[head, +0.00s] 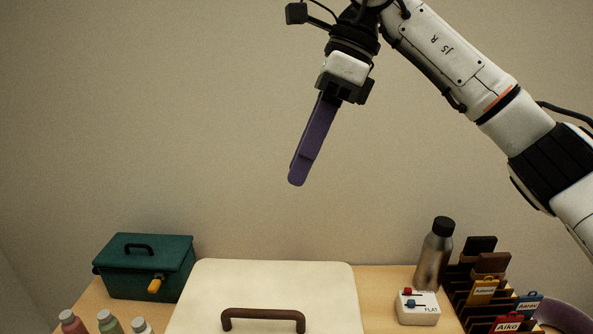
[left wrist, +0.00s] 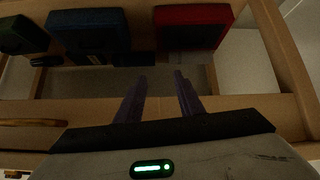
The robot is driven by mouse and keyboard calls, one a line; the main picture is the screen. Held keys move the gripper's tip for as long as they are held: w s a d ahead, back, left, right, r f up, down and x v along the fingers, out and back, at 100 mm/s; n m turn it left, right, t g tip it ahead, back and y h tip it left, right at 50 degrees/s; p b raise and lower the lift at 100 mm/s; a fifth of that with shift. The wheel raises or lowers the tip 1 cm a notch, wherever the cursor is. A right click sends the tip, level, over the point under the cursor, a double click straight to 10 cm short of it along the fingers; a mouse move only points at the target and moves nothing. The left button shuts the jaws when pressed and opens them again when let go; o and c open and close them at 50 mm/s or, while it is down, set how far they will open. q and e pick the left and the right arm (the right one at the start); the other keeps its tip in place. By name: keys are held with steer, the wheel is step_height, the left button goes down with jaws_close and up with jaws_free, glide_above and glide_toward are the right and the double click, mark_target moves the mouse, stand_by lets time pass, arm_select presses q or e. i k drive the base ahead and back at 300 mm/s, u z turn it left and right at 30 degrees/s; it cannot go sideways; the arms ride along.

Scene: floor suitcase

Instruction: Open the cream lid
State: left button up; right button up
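The cream lid (head: 200,288) lies closed and flat at the bottom centre of the head view, and its near part is cut off by the frame edge. A brown handle (head: 263,313) is on the lid. My right gripper (head: 297,180) hangs in the air well above and apart from the lid, purple fingers pointing down. Its fingers overlap from this side, so their gap is hidden. My left gripper (left wrist: 160,77) shows only in the left wrist view, with its two purple fingers apart and nothing between them.
A teal toolbox (head: 147,267) stands left of the lid, with several bottles (head: 110,322) in front. A steel flask (head: 435,254), a white switch box (head: 417,307) and a tag rack (head: 476,290) stand right. Blue (left wrist: 90,30) and red (left wrist: 193,25) objects lie near wooden bars in the left wrist view.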

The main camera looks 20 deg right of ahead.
mark_target(219, 295)
steer(key=k, duration=1)
